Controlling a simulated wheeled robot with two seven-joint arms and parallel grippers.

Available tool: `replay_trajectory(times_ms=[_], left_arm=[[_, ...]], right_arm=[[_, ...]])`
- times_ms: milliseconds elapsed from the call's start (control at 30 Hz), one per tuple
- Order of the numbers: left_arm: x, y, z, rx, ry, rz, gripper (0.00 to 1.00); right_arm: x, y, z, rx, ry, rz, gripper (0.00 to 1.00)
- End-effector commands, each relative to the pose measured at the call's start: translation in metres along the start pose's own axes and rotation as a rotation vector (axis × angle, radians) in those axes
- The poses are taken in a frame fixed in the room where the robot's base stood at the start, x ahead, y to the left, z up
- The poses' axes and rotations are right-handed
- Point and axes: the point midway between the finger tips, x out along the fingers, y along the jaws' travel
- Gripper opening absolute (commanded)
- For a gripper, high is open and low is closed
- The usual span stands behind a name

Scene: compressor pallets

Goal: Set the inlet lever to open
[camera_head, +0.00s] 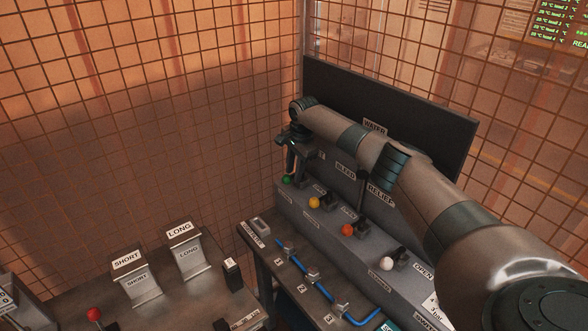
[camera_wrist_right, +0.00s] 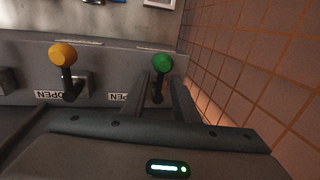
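A green-knobbed lever (camera_head: 286,180) stands at the far left end of the grey panel. It also shows in the right wrist view (camera_wrist_right: 162,63). No readable label names the inlet; my gripper covers part of the panel by the green lever. My right gripper (camera_head: 291,158) is at this lever. In the wrist view its two fingers (camera_wrist_right: 163,88) are apart, with the dark lever stem between them and the knob just beyond their tips. I cannot tell whether either finger touches. OPEN labels lie beside the green and yellow levers. My left gripper is not in view.
Levers with yellow (camera_head: 314,202), orange (camera_head: 347,229) and white (camera_head: 387,264) knobs follow along the panel. A dark backboard (camera_head: 440,125) stands behind. A mesh fence (camera_head: 150,110) closes the left and far side. Blue piping (camera_head: 318,283) runs in front.

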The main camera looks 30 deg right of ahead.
Motion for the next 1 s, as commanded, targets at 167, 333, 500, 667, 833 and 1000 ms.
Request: replay_trajectory(times_ms=[167,333,500,667,833,1000], left_arm=[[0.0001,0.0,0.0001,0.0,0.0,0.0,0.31],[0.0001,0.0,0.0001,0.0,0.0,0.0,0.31],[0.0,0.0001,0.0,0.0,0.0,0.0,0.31],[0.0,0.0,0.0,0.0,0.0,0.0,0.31],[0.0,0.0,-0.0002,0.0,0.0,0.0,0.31],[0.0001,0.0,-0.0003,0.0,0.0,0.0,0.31]], right_arm=[[0.0007,-0.0001,0.0002,0.0,0.0,0.0,0.27],[0.0005,-0.0001,0.0002,0.0,0.0,0.0,0.08],[0.0005,-0.0001,0.0008,-0.001,-0.001,0.0,0.0],[0.0007,0.0,0.0013,-0.001,-0.002,0.0,0.0],[0.0008,0.0,0.0018,-0.001,-0.003,0.001,0.0],[0.001,0.0001,0.0023,-0.001,-0.004,0.001,0.0]])
